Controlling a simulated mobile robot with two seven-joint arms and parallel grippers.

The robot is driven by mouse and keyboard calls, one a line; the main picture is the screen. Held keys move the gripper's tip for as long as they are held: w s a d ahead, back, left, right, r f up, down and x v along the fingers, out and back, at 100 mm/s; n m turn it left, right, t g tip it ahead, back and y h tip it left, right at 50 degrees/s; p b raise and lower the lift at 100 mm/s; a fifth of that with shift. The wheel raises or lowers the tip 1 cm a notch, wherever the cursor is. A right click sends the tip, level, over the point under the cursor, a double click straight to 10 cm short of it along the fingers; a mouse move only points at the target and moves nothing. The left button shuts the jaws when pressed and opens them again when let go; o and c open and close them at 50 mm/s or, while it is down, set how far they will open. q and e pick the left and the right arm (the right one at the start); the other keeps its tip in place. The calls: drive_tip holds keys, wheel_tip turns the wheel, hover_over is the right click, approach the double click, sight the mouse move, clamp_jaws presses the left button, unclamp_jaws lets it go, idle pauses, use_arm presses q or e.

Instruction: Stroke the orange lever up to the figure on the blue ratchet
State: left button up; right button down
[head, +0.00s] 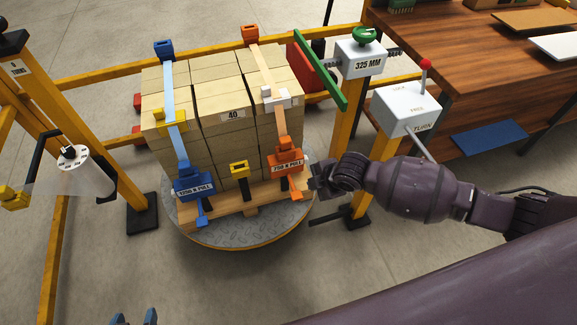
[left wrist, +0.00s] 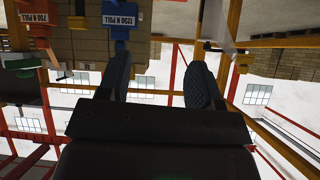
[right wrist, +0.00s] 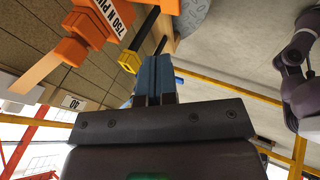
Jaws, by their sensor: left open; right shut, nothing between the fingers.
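The blue ratchet (head: 193,183) sits at the lower front left of the brick stack, on a pale blue strap. Its label reads 1250 N PULL; it also shows in the left wrist view (left wrist: 119,32). The orange ratchet (head: 284,158), labelled 750 N PULL, sits at the front right; it also shows in the right wrist view (right wrist: 72,50). The orange lever (head: 296,195) hangs below it. My right gripper (right wrist: 153,62) is shut and empty, just right of the lever in the head view. My left gripper (head: 135,317) is open and empty at the bottom edge, away from the stack.
The brick stack (head: 223,88) stands on a wooden pallet on a round turntable (head: 238,232). A yellow clip (head: 239,168) sits between the ratchets. Floor in front is clear.

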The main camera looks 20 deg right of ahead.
idle(0.4)
drive_tip(key=w+r+b, duration=0.3)
drive_tip(key=w+b, duration=0.1)
drive_tip(key=w, duration=0.5)
use_arm(q)
drive_tip(key=shift+g, duration=0.4)
drive_tip(key=f, duration=0.1)
drive_tip(key=f+b, duration=0.1)
drive_tip(key=f, duration=0.3)
drive_tip(key=shift+s+a+f+b, duration=0.2)
drive_tip(key=shift+a+b, duration=0.05)
drive_tip(key=shift+b, duration=0.15)
use_arm(e)
drive_tip(key=s+g, duration=0.1)
drive_tip(key=g, duration=0.1)
drive_tip(key=s+g, duration=0.1)
drive_tip(key=s+m+g, duration=0.1)
drive_tip(key=s+g, duration=0.1)
drive_tip(key=shift+a+r+g, duration=0.1)
drive_tip(key=shift+r+g, duration=0.2)
drive_tip(key=shift+r, duration=0.1)
use_arm(q)
drive_tip(key=shift+s, duration=0.1)
